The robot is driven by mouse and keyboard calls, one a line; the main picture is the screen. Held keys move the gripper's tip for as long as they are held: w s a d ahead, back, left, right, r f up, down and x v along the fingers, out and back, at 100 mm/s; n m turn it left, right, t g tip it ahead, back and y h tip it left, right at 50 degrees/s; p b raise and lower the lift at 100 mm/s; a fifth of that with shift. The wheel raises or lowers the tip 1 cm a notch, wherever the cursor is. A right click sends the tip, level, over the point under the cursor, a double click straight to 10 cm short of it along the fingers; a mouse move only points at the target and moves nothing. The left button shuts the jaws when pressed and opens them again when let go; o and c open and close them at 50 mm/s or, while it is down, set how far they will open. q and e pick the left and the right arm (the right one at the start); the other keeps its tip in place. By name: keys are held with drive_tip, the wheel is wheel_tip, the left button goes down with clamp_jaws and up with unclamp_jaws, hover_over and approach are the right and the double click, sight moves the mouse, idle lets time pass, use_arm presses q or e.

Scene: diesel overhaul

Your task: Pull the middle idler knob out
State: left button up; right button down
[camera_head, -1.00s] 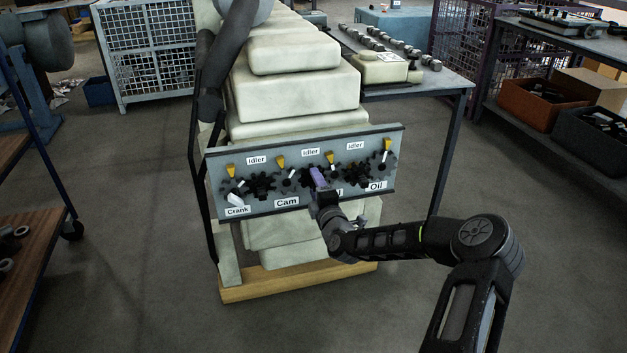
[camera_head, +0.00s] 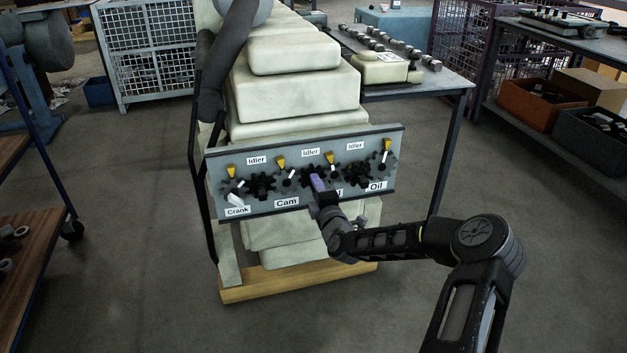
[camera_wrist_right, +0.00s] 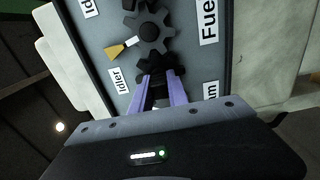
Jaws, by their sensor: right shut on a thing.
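The grey gear panel (camera_head: 230,162) faces me, with a row of dark gears. The middle idler, under the centre "Idler" label (camera_head: 310,152), is mostly hidden behind my right gripper (camera_head: 317,184). In the right wrist view, my right gripper (camera_wrist_right: 161,92) has its purple fingers on either side of a dark knob, in front of the dark idler gear (camera_wrist_right: 158,72). It is shut on this knob, which is mostly hidden between the fingers. The left idler (camera_head: 261,186) and right idler (camera_head: 357,174) stay on the panel. My left gripper is not visible.
The panel sits before a pale stepped engine block (camera_head: 295,95) on a wooden base (camera_head: 300,283). Yellow pointers (camera_head: 281,162) stick up beside gears. A grey bench (camera_head: 440,80) stands behind right. A wooden-topped cart (camera_head: 40,260) is at left. The floor at right is free.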

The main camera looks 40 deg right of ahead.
drive_tip(key=shift+s+a, duration=0.1)
drive_tip(key=shift+s, duration=0.05)
drive_tip(key=shift+p+v, duration=0.3)
drive_tip(key=shift+v, duration=0.65)
drive_tip(key=c, duration=0.7)
unclamp_jaws()
drive_tip(key=shift+s, duration=0.1)
drive_tip(key=p+v, duration=0.1)
drive_tip(key=v, duration=0.5)
drive_tip(key=shift+s+a, duration=0.15)
drive_tip(key=shift+s, duration=0.2)
